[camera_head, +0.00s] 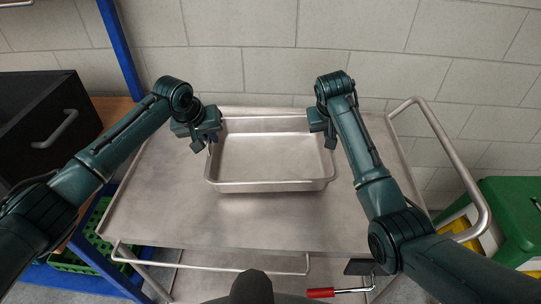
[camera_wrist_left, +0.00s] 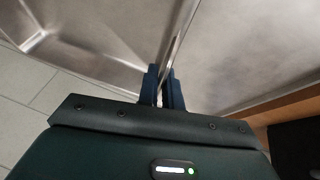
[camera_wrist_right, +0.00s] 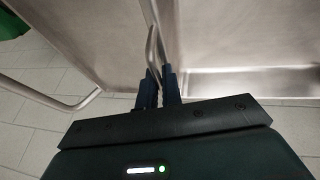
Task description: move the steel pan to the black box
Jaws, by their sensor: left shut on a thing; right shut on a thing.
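The steel pan (camera_head: 270,186) is a shallow rectangular tray on the steel cart top, towards its back edge. My left gripper (camera_head: 208,143) is shut on the pan's left side; the left wrist view shows its fingers (camera_wrist_left: 165,88) closed around the thin rim. My right gripper (camera_head: 327,140) is shut on the pan's right side; the right wrist view shows its fingers (camera_wrist_right: 158,85) closed at the rim. The pan looks level and empty. I cannot tell whether it touches the cart top. The black box (camera_head: 45,118) with a grey handle stands at the far left.
The cart top (camera_head: 150,215) is bare around the pan. Its tubular handle (camera_head: 462,165) rises at the right. A blue post (camera_head: 120,45) stands between the box and the cart. A green container (camera_head: 510,215) is at the right. A red-handled tool (camera_head: 322,293) shows at the bottom.

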